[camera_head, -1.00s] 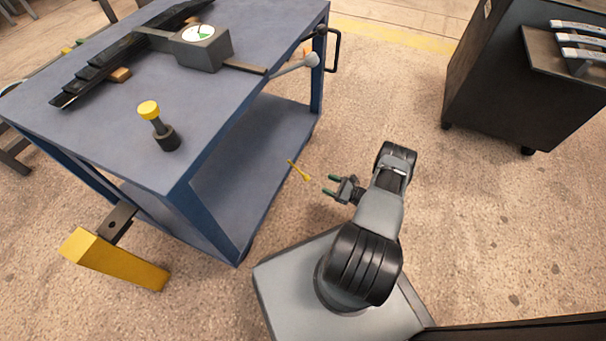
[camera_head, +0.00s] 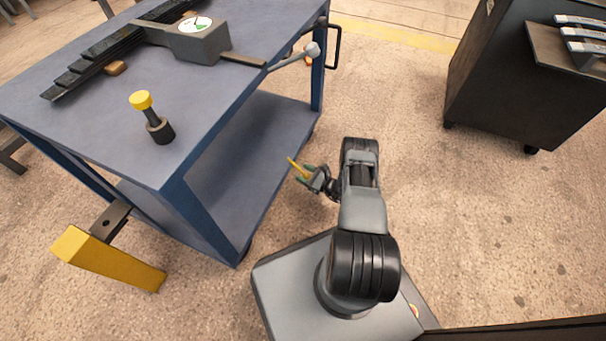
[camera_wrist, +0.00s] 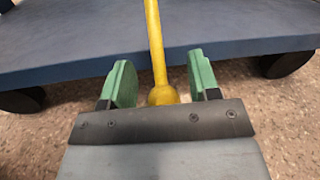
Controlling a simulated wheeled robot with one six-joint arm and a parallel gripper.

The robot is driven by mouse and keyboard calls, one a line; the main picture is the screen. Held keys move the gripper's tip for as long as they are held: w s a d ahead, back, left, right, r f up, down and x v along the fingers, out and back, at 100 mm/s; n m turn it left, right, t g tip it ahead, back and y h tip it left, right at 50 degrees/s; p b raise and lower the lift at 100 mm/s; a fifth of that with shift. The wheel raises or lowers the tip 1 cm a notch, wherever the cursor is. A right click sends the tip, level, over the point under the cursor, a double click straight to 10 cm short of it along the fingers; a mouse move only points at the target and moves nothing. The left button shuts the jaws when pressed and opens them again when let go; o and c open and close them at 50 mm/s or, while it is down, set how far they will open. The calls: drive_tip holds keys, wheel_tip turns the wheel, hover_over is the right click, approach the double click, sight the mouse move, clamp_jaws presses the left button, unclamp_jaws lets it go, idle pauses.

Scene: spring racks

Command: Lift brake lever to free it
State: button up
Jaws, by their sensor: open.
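The brake lever is a thin yellow rod (camera_head: 297,166) beside the lower shelf of the blue cart (camera_head: 140,150). In the wrist view the yellow rod (camera_wrist: 154,45) runs up past the shelf edge, with a round yellow knob at its near end. My gripper (camera_head: 304,175) is at the lever with its jaws open. In the wrist view the green fingers of my gripper (camera_wrist: 161,82) stand on both sides of the rod, with a gap on each side. The knob sits between the fingers near the palm. The lever's mount is not clear.
On the cart top are a gauge box (camera_head: 198,42), dark leaf springs (camera_head: 85,72) and a yellow-capped post (camera_head: 150,115). A grey knobbed handle (camera_head: 300,55) juts from the cart's right side. A dark cabinet (camera_head: 510,90) stands at right. Floor between is clear.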

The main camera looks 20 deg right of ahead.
drive_tip(key=shift+w+a, duration=0.3)
drive_tip(key=shift+w, duration=0.1)
drive_tip(key=shift+c, duration=0.3)
clamp_jaws()
